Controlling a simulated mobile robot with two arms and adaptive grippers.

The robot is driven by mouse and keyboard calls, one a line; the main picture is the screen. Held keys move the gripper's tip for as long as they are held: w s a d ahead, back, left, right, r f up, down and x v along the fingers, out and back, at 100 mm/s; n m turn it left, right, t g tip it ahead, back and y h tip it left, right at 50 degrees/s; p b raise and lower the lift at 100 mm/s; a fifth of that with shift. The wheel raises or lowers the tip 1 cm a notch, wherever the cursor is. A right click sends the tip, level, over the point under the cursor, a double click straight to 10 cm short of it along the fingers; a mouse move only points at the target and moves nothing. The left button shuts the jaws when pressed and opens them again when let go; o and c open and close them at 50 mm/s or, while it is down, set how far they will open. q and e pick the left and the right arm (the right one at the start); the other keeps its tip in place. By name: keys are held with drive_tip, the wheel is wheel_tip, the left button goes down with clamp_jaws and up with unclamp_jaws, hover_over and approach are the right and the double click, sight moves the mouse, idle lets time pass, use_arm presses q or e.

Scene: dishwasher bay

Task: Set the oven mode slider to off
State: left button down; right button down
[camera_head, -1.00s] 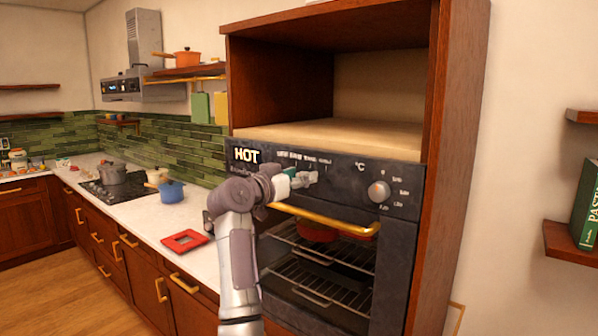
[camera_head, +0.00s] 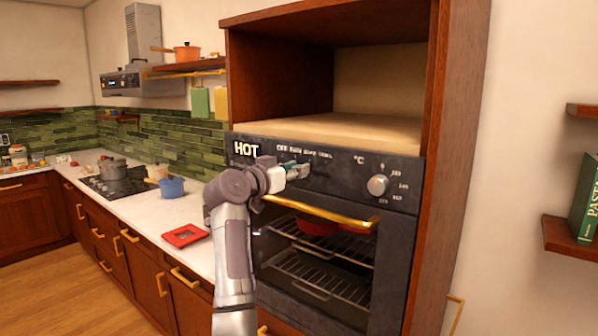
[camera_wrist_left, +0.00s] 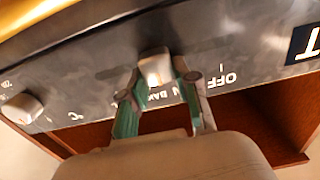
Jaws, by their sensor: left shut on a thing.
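The oven mode slider shows in the left wrist view as a pale, blocky knob (camera_wrist_left: 155,66) on the dark control panel (camera_head: 335,178). My left gripper (camera_head: 304,170) is at the panel, and its green-padded fingers (camera_wrist_left: 157,84) are shut on the slider knob, one on each side. In the wrist view the OFF label (camera_wrist_left: 221,80) is a short way right of the knob, with a partly covered label just below the knob. My right gripper is in neither view.
A round temperature knob (camera_head: 377,185) is on the panel's right. A gold oven handle (camera_head: 325,211) runs just below my left gripper. Left of the oven is a counter with a red square item (camera_head: 184,235) and a blue pot (camera_head: 171,187).

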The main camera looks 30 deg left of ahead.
sight(281, 162)
use_arm(q)
drive_tip(key=a, duration=0.5)
drive_tip(key=a+b, duration=0.1)
drive_tip(key=a, duration=0.1)
drive_tip(key=shift+w+a, duration=0.15)
drive_tip(key=shift+w, duration=0.1)
drive_tip(key=shift+r, duration=0.1)
drive_tip(key=c, duration=1.1)
unclamp_jaws()
drive_tip(key=shift+o, duration=1.3)
drive_tip(key=shift+a, duration=0.1)
drive_tip(key=shift+s, duration=0.1)
drive_tip(key=shift+s, duration=0.3)
drive_tip(key=s+a, duration=0.1)
drive_tip(key=s, duration=1)
